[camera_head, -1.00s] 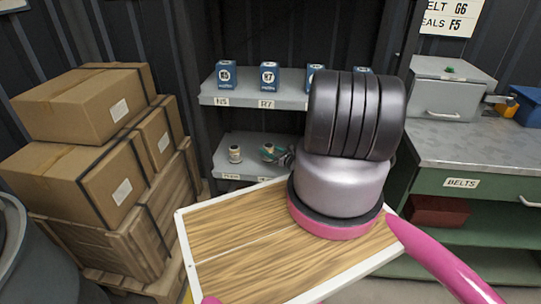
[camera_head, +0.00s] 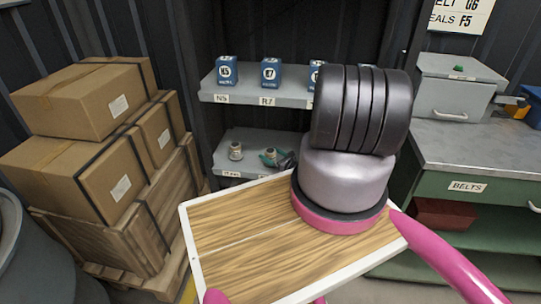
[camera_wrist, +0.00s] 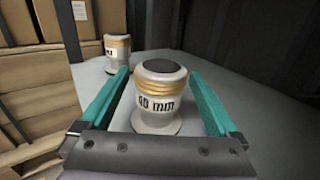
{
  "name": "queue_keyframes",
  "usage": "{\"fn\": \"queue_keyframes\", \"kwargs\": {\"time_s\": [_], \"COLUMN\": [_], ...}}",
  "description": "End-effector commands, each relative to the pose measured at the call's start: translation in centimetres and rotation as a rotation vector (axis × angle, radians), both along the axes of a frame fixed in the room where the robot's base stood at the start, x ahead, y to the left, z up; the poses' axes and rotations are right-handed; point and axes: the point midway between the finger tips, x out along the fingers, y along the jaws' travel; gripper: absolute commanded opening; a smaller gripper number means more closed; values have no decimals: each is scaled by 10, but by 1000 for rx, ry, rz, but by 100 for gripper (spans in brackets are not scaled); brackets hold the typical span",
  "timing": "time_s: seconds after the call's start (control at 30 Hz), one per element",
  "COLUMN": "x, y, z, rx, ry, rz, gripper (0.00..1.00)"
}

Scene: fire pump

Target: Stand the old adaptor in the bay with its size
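A pale adaptor (camera_wrist: 158,97) with a dark top, gold bands and a size label in mm stands upright on the grey lower shelf. The label's first digit is hard to read; it looks like 60 or 80. My gripper (camera_wrist: 158,74) is open, its teal fingers on either side of this adaptor with gaps showing. A second similar adaptor (camera_wrist: 117,52) stands to the left, its label partly cut off by the angle. In the head view, my gripper (camera_head: 278,158) is small at the lower shelf, right of one adaptor (camera_head: 236,151). My arm hides the shelf's right part.
Stacked cardboard boxes (camera_head: 85,100) stand at the left. A green bench (camera_head: 470,150) stands at the right.

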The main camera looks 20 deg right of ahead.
Motion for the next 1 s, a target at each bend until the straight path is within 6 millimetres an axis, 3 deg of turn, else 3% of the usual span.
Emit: {"fn": "queue_keyframes", "kwargs": {"time_s": [0.17, 0.27, 0.7, 1.0], "x": [-1, -15, -97, -113], "y": [-1, -6, -36, -41], "z": [4, 3, 3, 3], "rx": [1, 2, 2, 0], "ry": [0, 2, 2, 0], "rz": [-1, -3, -4, 0], "gripper": [96, 96, 96, 96]}}
